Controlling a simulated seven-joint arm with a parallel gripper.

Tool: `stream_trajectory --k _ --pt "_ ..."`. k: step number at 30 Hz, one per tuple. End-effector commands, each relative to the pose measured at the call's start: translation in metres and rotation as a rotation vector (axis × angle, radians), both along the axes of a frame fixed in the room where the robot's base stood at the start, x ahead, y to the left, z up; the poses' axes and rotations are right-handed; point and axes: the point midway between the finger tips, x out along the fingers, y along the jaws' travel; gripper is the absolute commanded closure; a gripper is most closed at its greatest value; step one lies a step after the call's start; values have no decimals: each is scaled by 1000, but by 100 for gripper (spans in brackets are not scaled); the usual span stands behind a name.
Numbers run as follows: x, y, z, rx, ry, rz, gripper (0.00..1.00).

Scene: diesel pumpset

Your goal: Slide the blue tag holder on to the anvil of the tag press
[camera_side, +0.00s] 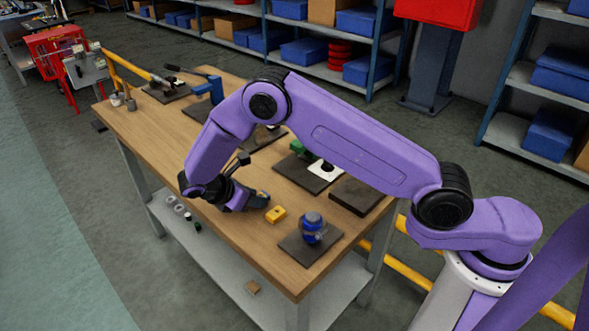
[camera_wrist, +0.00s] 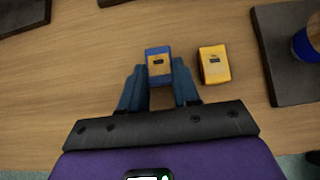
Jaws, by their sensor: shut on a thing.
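The blue tag holder (camera_wrist: 159,62), a small block with a blue edge and a yellowish face with a dark mark, sits between the fingertips of my gripper (camera_wrist: 158,77) in the wrist view. My gripper is shut on it, low over the wooden table. In the side view my gripper (camera_side: 257,202) is near the table's front edge, and I cannot make out the blue holder there. A blue device with a dark lever (camera_side: 213,88) at the far end of the table may be the tag press. I cannot tell its anvil.
A yellow holder (camera_wrist: 214,65) lies just right of my gripper; it also shows in the side view (camera_side: 276,214). A blue round device (camera_side: 313,225) stands on a dark plate at the near end. A green device (camera_side: 298,147) and a dark block (camera_side: 356,194) stand behind.

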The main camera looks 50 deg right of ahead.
Motion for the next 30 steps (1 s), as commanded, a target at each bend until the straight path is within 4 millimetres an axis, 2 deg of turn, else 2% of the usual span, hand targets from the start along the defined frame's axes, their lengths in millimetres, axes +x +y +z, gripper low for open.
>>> stream_trajectory --k 6,12,16,30 --pt "21 -50 23 3 -4 -8 86" --pt "31 -82 37 0 -1 -3 86" --pt "32 -88 40 -2 -1 -1 86" --pt "32 -90 37 -2 0 -1 86"
